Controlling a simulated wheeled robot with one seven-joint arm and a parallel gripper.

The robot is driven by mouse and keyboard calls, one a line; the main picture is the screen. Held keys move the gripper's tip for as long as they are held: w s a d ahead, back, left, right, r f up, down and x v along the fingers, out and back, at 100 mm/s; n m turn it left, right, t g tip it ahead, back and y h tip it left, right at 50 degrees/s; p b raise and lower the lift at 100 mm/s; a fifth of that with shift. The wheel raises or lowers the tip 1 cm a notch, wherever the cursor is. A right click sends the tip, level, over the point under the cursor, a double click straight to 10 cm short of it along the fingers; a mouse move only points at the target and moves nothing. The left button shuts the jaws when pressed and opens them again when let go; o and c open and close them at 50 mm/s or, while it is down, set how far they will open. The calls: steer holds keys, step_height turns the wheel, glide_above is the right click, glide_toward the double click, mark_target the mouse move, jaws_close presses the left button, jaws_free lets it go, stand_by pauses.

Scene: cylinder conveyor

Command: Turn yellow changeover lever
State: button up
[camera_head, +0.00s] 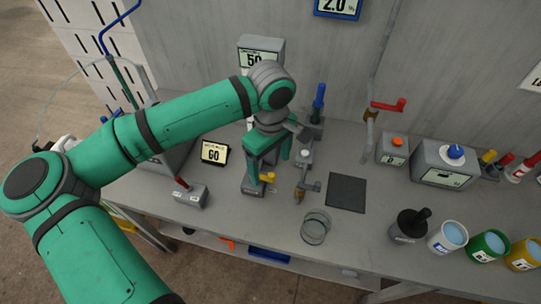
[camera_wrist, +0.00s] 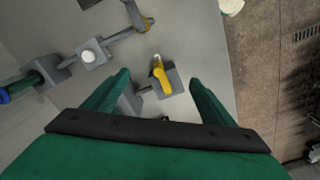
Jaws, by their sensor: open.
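The yellow changeover lever (camera_head: 267,177) is a short yellow handle on a small grey block on the bench. In the wrist view the lever (camera_wrist: 161,80) lies between and beyond my two fingers, its block partly in view. My gripper (camera_head: 268,158) is open and points down close above the lever. In the wrist view the green fingers of my gripper (camera_wrist: 158,80) are spread on either side, with nothing held. I cannot tell the exact height gap between fingertips and lever.
A grey fixture with a white knob (camera_head: 304,157) and a nozzle stands just right of my gripper. A red-levered box (camera_head: 188,194) and a GO display (camera_head: 215,152) are left. A glass dish (camera_head: 316,228) and dark pad (camera_head: 346,193) lie right. The bench's front edge is near.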

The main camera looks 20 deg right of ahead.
mark_target(272, 175)
steer(key=shift+d+f, duration=0.2)
steer(key=shift+f, duration=2.65)
steer(key=c, duration=1.9)
steer(key=o, duration=0.3)
